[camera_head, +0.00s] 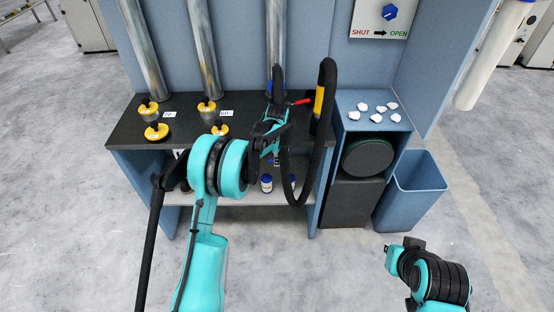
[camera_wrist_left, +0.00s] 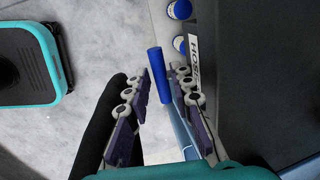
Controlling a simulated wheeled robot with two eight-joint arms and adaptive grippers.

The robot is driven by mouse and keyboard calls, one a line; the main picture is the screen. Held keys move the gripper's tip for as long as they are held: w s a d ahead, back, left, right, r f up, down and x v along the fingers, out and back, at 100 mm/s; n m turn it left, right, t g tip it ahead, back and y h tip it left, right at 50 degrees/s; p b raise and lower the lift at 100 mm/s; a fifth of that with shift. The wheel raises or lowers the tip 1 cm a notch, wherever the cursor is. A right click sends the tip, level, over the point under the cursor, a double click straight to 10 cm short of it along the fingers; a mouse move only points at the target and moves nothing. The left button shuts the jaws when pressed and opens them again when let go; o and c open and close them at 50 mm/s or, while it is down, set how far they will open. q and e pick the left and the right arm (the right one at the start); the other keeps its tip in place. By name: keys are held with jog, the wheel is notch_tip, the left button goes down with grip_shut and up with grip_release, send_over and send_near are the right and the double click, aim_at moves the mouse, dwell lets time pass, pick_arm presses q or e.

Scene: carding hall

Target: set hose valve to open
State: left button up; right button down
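The sign panel (camera_head: 383,18) at the top right carries a blue knob (camera_head: 390,12) and the words SHUT, an arrow to the right, and OPEN. My left gripper (camera_head: 274,100) is over the bench beside the black hose. In the left wrist view its fingers (camera_wrist_left: 162,78) stand apart, with a blue cylindrical handle (camera_wrist_left: 160,76) between them; firm contact does not show. A partly covered HOSE label (camera_wrist_left: 194,50) is beside the handle. A red-tipped part (camera_head: 301,102) sticks out right of the gripper. My right gripper (camera_head: 400,255) is at lower right, away from the bench; its fingers are unclear.
The black hose (camera_head: 329,75) with a yellow band loops in front of the dark bench (camera_head: 185,125). Yellow-topped fittings (camera_head: 156,131) stand at left. White lumps (camera_head: 393,117) lie on the blue cabinet. A blue bin (camera_head: 420,180) stands right. Blue-capped jars (camera_head: 267,183) are on the lower shelf.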

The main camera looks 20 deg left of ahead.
pick_arm(q)
grip_shut()
jog(key=s+d, duration=0.1)
jog(key=s, duration=0.5)
jog(key=shift+d, duration=0.4)
grip_release()
jog(key=shift+s, duration=0.15)
notch_tip(320, 180, up, 12)
jog(key=s, duration=0.2)
jog(key=shift+d+f, duration=0.15)
jog(key=shift+d, duration=0.15)
jog(key=shift+s, duration=0.1)
